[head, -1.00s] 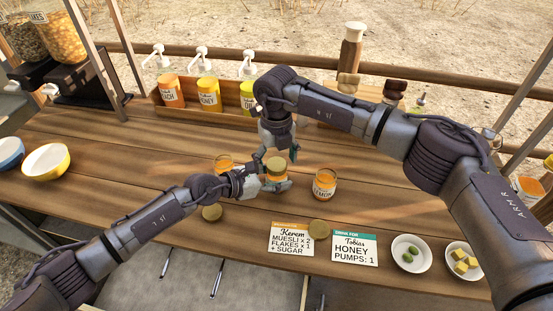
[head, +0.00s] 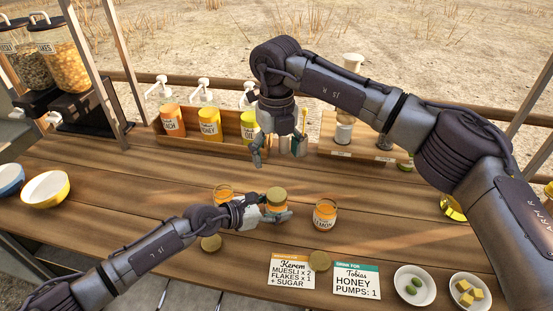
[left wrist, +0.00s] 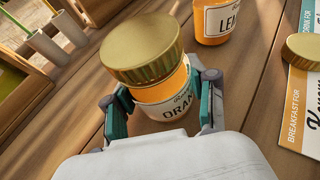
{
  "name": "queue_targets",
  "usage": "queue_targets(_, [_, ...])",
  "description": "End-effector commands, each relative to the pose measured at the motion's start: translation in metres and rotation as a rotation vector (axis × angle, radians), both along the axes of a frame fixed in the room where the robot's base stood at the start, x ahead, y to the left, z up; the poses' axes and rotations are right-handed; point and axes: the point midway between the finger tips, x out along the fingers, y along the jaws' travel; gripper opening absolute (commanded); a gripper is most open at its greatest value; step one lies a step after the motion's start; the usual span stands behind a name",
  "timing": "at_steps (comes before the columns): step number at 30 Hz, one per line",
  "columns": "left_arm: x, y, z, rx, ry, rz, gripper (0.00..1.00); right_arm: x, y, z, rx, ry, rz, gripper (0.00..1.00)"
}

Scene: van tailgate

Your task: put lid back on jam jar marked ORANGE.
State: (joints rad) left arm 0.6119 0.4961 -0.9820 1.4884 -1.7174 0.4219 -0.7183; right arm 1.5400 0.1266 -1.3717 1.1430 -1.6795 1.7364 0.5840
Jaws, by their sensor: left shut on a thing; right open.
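The jam jar marked ORANGE (left wrist: 168,108) stands upright on the counter; it also shows in the head view (head: 274,210). A gold lid (left wrist: 142,48) sits on top of its mouth; I cannot tell how tightly it is seated. My left gripper (left wrist: 160,112) is shut around the jar's sides; in the head view it (head: 274,213) reaches in from the left. My right gripper (head: 278,152) is open and empty, raised above and behind the jar, clear of the lid.
The LEMON jar (head: 325,214) stands right of the held jar, another jar (head: 223,194) left of it. Loose gold lids lie at the front left (head: 211,243) and on the order cards' edge (head: 319,261). Pump bottles in a wooden rack (head: 188,143) stand behind. Small bowls (head: 414,285) are front right.

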Motion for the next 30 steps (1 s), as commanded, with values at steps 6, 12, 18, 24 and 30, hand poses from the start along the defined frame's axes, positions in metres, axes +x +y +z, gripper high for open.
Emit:
queue_targets(6, [0.000,0.000,0.000,0.000,0.000,-0.001,0.65,0.000,0.000,0.000,0.000,0.000,0.000,0.81])
queue_targets(12, [0.000,0.000,0.000,0.000,0.000,-0.001,0.86,0.000,0.000,-0.001,0.000,0.000,0.000,0.81])
queue_targets(18, [0.000,0.000,0.000,0.000,0.000,0.000,0.86,0.000,0.000,-0.001,0.000,0.000,0.000,0.81])
queue_targets(24, [-0.006,0.012,0.005,0.001,0.000,0.001,0.86,0.000,0.000,-0.001,0.000,0.000,0.000,0.81])
queue_targets(30, [-0.025,0.045,0.019,0.002,0.000,0.003,0.86,0.000,0.000,-0.001,0.000,0.000,0.000,0.81])
